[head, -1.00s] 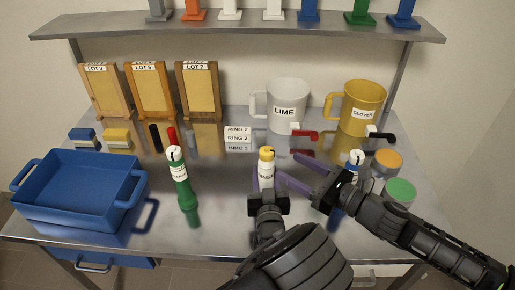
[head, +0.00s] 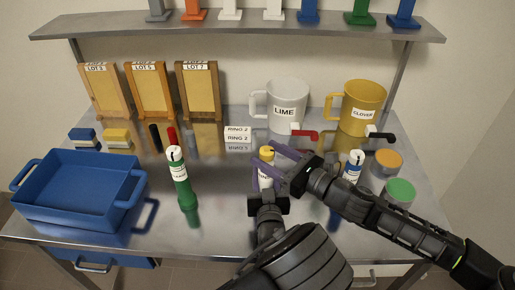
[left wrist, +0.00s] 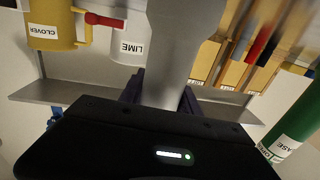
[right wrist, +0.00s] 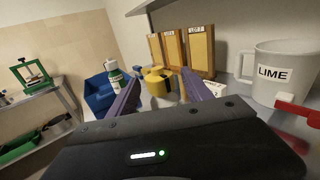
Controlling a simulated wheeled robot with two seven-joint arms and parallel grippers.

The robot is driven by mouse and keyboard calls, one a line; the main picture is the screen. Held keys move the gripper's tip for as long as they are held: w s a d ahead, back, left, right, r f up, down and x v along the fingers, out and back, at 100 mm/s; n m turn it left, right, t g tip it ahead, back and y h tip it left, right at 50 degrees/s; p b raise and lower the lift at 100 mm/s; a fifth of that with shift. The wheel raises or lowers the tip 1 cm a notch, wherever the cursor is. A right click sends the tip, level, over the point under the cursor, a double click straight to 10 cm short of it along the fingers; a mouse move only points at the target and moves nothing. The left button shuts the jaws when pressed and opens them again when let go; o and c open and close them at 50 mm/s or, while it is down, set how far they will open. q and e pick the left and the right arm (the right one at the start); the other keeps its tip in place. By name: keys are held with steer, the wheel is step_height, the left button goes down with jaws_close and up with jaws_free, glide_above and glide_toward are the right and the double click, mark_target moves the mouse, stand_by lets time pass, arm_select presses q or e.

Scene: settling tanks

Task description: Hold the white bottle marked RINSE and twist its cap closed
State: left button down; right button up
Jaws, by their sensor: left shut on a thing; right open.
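The white bottle (head: 265,181) with a yellow cap (head: 266,152) stands upright near the table's front middle; its label is mostly covered. My left gripper (head: 267,190) is shut on its body from the front. In the left wrist view the bottle (left wrist: 176,50) fills the space between the fingers, looking grey in shadow. My right gripper (head: 263,155) is open, its purple fingers reaching in from the right at the height of the cap. In the right wrist view the yellow cap (right wrist: 156,82) shows between the spread fingers; I cannot tell whether either finger touches it.
A green bottle (head: 181,180) stands to the left and a blue one (head: 352,168) to the right, by my right arm. Orange (head: 388,160) and green (head: 400,190) round lids lie farther right. A blue tray (head: 75,207) is at left; LIME (head: 286,98) and CLOVER (head: 361,98) jugs stand behind.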

steer(key=x, duration=0.4)
steer(key=shift+c, duration=0.6)
jaws_close()
